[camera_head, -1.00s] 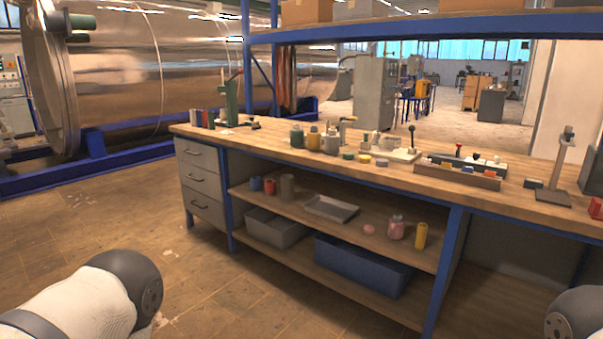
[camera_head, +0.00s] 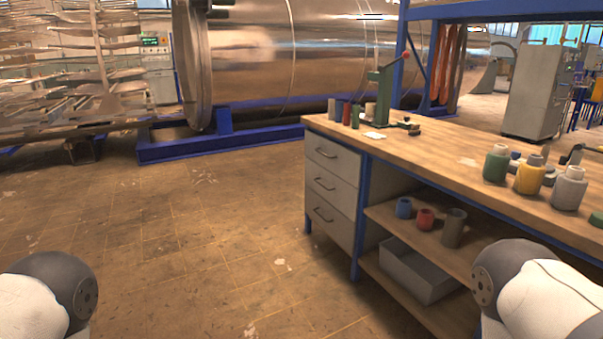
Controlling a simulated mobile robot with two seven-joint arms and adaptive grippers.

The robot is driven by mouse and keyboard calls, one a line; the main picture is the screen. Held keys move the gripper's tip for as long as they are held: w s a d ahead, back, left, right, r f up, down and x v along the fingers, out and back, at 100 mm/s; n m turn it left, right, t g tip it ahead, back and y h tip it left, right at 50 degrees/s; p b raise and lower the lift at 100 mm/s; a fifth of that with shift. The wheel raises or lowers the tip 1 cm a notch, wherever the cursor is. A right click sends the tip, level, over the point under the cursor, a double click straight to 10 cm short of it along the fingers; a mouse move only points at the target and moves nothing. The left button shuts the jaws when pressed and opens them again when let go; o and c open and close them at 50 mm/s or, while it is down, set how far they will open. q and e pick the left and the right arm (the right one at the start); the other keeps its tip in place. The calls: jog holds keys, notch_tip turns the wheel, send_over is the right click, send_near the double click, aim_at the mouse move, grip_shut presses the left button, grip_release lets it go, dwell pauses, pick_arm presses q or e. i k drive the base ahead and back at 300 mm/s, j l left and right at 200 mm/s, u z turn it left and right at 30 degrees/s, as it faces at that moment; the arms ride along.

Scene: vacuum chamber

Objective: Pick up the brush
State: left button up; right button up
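I cannot make out a brush in the head view. The wooden workbench (camera_head: 440,156) stands at the right, with bottles and small items on its top. Parts of both my arms show at the lower left and lower right edges. Neither of my grippers is in the picture.
A grey drawer unit (camera_head: 331,190) forms the bench's left end. A grey bin (camera_head: 418,270) sits below. The tiled floor (camera_head: 190,230) at left is clear.

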aim_at(415, 131)
jog(key=i+j+z, duration=0.15)
jog(key=i+z, duration=0.25)
jog(key=i, duration=0.2)
jog(key=i+j+z, duration=0.35)
jog(key=i, duration=0.25)
jog(key=i+j+z, duration=0.4)
jog(key=i+j, duration=0.1)
jog(key=i, duration=0.05)
